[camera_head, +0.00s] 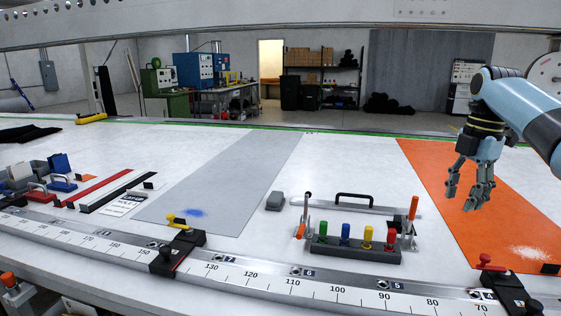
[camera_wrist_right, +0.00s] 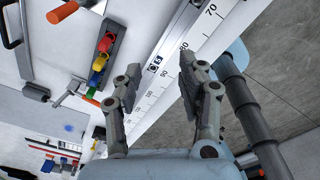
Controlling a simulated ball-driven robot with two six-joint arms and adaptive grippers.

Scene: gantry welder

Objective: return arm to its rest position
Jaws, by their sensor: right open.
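My right gripper (camera_head: 469,186) is open and empty at the right of the head view. It hangs over the orange strip (camera_head: 432,165) on the white table, above the surface. In the right wrist view the two fingers (camera_wrist_right: 161,90) are spread apart with nothing between them. The table edge and the metal ruler rail lie beyond them. My left gripper does not show in either view.
A rack (camera_head: 355,250) with green, blue, yellow and red pieces stands near the front, with a black-handled tool (camera_head: 354,199) behind it. A ruler rail (camera_head: 250,277) with black stops runs along the front edge. The grey strip (camera_head: 225,180) is mostly clear.

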